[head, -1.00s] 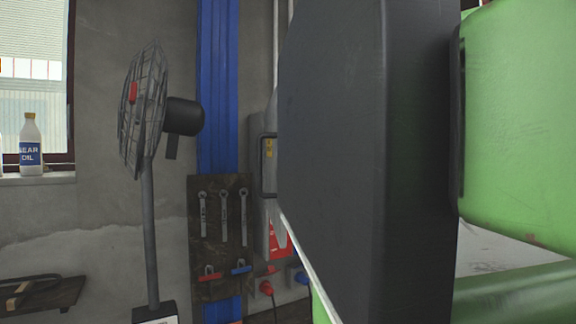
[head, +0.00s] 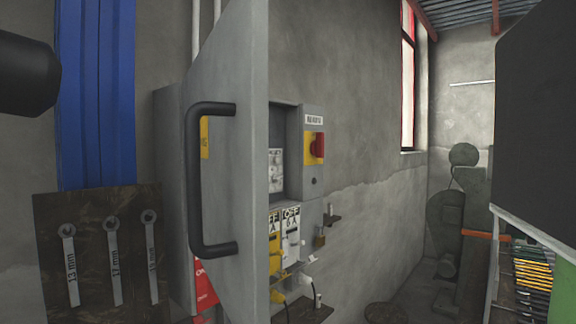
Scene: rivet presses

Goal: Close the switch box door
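The switch box door (head: 240,160) is a grey panel standing open toward me, left of centre in the head view. A dark bar handle (head: 194,180) is fixed upright on its outer face. To the right of the door edge, the switch box inside (head: 313,160) shows a red rotary switch (head: 317,145) on yellow, and yellow and white switches below. The hinge side is partly hidden behind the door. My gripper is not in view.
A wrench board (head: 95,250) and a blue column (head: 97,100) stand left. A dark block (head: 540,120) fills the right edge. A green machine (head: 455,225) stands at the back right. Open floor seems to lie between the box and the dark block.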

